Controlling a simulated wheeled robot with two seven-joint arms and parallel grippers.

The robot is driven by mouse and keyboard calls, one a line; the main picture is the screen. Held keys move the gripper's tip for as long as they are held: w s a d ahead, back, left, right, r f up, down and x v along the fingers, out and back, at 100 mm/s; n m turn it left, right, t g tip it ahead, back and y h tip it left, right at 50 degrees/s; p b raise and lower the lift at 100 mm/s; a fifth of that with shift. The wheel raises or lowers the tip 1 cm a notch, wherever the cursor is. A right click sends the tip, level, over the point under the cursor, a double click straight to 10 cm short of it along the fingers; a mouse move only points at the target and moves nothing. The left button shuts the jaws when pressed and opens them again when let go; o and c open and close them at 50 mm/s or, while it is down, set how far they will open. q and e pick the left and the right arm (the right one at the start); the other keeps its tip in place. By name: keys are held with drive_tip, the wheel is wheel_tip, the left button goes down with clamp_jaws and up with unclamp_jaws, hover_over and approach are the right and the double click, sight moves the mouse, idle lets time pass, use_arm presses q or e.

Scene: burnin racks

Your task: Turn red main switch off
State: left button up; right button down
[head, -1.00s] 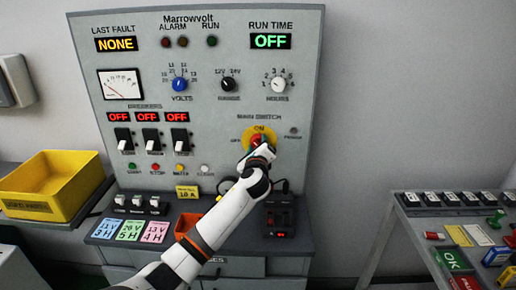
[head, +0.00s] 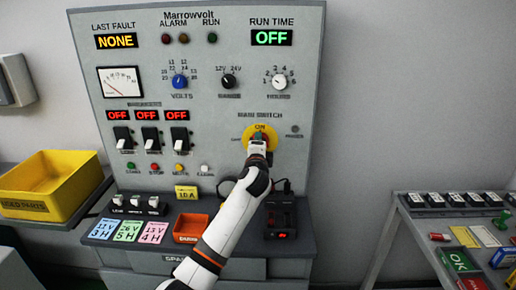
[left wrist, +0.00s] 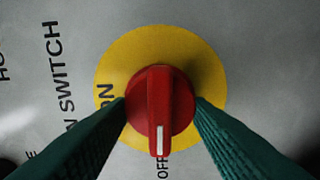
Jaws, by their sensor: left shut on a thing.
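The red main switch knob (left wrist: 150,95) sits on a round yellow plate (left wrist: 165,45) on the grey panel. Its white mark points at the OFF label in the left wrist view. The ON label (left wrist: 106,97) is at the plate's left there. My left gripper (left wrist: 162,104) has its two dark green fingers on either side of the knob, shut on it. In the head view my left gripper (head: 258,140) covers most of the knob, and the yellow plate (head: 268,131) shows around it. My right gripper is in neither view.
The panel holds voltage, range and hours dials, and breaker switches (head: 150,134) whose displays read OFF. The run time display (head: 271,38) reads OFF. A yellow bin (head: 60,200) stands at left, an orange bin (head: 190,235) below the panel, and a side table (head: 410,228) at right.

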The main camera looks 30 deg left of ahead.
use_arm(q)
drive_tip(key=shift+f+n, duration=0.1)
drive_tip(key=shift+n, duration=0.3)
drive_tip(key=o, duration=1)
drive_tip(key=b+v, duration=0.2)
drive_tip(key=v, duration=1)
drive_tip(key=shift+s, duration=0.1)
